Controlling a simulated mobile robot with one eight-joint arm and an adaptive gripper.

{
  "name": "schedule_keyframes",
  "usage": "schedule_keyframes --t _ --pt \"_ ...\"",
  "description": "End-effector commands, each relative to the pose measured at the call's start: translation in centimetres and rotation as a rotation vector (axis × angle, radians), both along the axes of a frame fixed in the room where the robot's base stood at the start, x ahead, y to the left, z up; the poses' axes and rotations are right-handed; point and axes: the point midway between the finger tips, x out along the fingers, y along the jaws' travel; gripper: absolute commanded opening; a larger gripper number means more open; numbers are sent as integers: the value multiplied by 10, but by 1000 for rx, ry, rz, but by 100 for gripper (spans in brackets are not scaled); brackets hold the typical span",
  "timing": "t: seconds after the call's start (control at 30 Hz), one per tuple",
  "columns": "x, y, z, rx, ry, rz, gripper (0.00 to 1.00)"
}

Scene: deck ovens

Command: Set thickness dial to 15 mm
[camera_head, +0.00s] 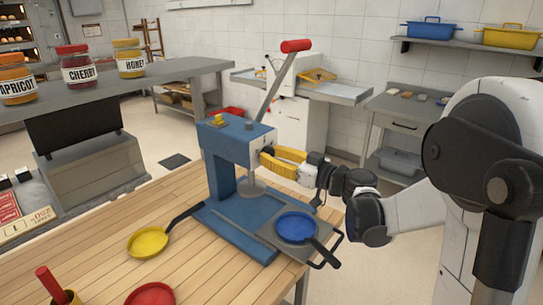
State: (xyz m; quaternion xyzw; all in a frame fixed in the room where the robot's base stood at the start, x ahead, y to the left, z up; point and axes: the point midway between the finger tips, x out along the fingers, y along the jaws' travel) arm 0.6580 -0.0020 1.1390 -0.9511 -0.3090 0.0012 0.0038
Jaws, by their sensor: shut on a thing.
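A blue press (232,142) stands on the wooden table, with a long lever ending in a red grip (296,46). My gripper (267,158), with yellow fingers, reaches in from the right to the side of the press head. It is shut on a small dial (265,150) there, taken to be the thickness dial. The fingers cover most of the dial, and its marks and setting cannot be read. A round grey plate (252,187) hangs under the press head.
A blue pan (296,227) rests on the grey plate at the press's front right. A yellow pan (148,243) and a red dish (150,294) are on the table's left. Jars (80,68) stand on a grey counter behind.

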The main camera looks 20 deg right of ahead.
Motion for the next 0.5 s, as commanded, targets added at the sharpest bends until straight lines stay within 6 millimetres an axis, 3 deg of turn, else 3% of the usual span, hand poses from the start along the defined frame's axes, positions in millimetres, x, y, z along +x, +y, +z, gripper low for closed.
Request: schedule_keyframes --t 0.5 --pt "0 0 0 234 170 0 1"
